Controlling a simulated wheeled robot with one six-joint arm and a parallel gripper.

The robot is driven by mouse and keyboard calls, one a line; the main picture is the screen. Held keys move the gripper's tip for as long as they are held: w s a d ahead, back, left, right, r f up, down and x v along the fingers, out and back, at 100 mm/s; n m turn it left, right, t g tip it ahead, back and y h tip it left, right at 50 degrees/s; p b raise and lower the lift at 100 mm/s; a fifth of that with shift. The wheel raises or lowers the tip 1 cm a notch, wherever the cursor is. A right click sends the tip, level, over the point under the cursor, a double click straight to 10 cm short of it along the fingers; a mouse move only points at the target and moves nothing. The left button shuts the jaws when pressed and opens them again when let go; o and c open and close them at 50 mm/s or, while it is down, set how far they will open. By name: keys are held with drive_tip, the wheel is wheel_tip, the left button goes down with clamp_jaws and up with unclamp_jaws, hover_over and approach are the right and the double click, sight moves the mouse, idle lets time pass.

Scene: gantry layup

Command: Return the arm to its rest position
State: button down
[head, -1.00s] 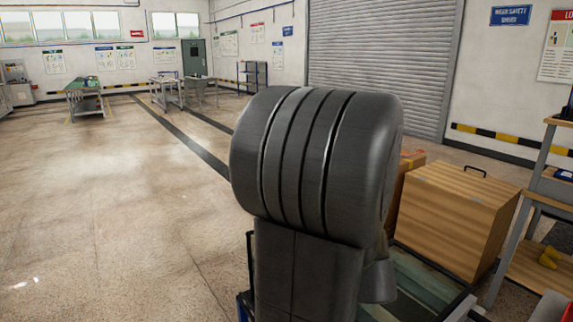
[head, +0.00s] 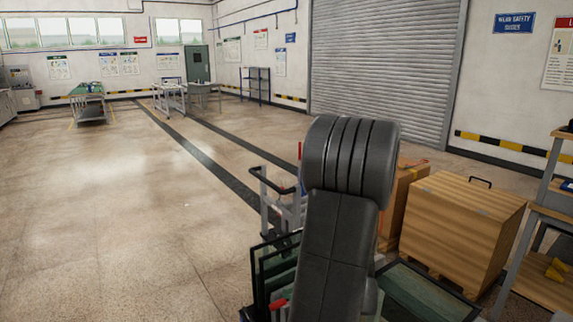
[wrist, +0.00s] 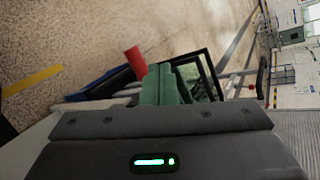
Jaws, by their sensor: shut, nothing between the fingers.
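My arm (head: 340,240) rises in the middle of the head view, a dark grey link topped by a rounded, ribbed joint. My gripper is hidden or out of frame in the head view. In the wrist view the dark body of my gripper (wrist: 160,140), with a green light, fills the bottom; its fingertips are not clearly seen. My gripper is shut and holds nothing. Beyond it are a red cylinder (wrist: 135,61) and a dark-framed green panel (wrist: 200,78).
A rack with dark-framed glass panels (head: 270,262) and a trolley handle (head: 272,183) stand close behind my arm. A wooden crate (head: 460,225) and a shelf unit (head: 545,230) stand to the right. The floor on the left (head: 110,220) is clear.

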drive_tip(key=p, duration=0.1)
drive_tip(key=m+y+p, duration=0.1)
drive_tip(key=p, duration=0.1)
drive_tip(key=shift+w+d+r, duration=0.15)
drive_tip(key=shift+w+d, duration=0.1)
drive_tip(key=shift+d, duration=0.1)
drive_tip(key=shift+d+y+p, duration=0.1)
drive_tip(key=shift+y+p, duration=0.2)
drive_tip(key=shift+p, duration=0.15)
drive_tip(key=shift+f+b, duration=0.3)
drive_tip(key=shift+b, duration=0.45)
